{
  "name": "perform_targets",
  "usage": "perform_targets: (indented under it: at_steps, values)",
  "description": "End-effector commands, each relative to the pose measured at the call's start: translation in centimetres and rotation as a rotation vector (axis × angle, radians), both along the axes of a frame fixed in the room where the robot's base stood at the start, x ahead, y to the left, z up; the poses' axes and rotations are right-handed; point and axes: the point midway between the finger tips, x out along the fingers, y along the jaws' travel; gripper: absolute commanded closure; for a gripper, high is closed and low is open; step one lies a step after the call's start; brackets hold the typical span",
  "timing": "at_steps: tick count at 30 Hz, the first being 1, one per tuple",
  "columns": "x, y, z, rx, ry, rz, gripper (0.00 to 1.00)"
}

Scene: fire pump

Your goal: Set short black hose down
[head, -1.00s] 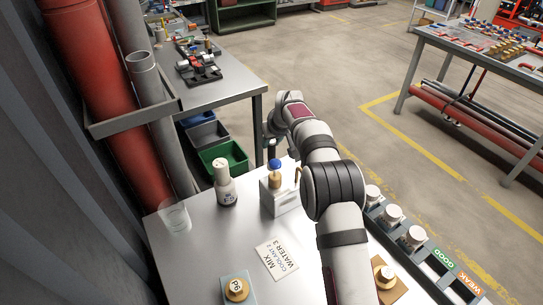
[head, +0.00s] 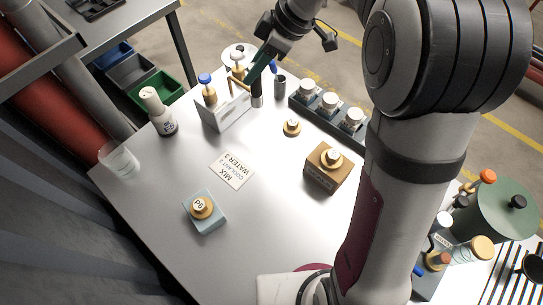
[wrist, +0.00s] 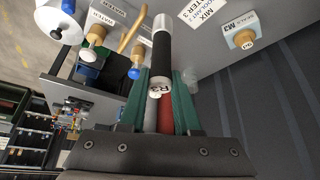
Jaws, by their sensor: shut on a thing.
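My gripper (head: 257,76) has teal fingers and is shut on the short black hose (head: 257,92). In the head view the hose hangs roughly upright at the right end of the white holder (head: 228,112), near the table's far edge. I cannot tell whether its lower end touches the table. In the wrist view the black hose (wrist: 162,50) extends out from between the fingers of my gripper (wrist: 158,92). Its near end has a white band marked with what looks like "R3".
A grey cylinder (head: 280,86) and a brass knob (head: 291,127) stand right of the hose.

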Motion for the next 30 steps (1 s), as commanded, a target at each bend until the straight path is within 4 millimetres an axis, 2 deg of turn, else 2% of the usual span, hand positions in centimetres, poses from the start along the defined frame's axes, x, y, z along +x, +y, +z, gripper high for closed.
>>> perform_targets:
  at_steps: [3,9,11,15,22,25,30]
  values:
    - [-3.2,-1.5,-2.8,0.000,0.002,-0.030,1.00]
    - [-7.0,-2.8,-5.9,-0.001,0.001,-0.073,1.00]
    - [-7.4,-2.9,-7.1,0.000,0.004,-0.077,1.00]
    - [-7.6,-2.9,-10.8,-0.001,0.007,-0.079,1.00]
    - [-7.5,-2.9,-15.3,-0.003,0.006,-0.078,1.00]
    - [-7.5,-2.9,-16.3,-0.003,0.003,-0.078,1.00]
    - [-7.5,-2.9,-16.2,-0.003,0.000,-0.078,1.00]
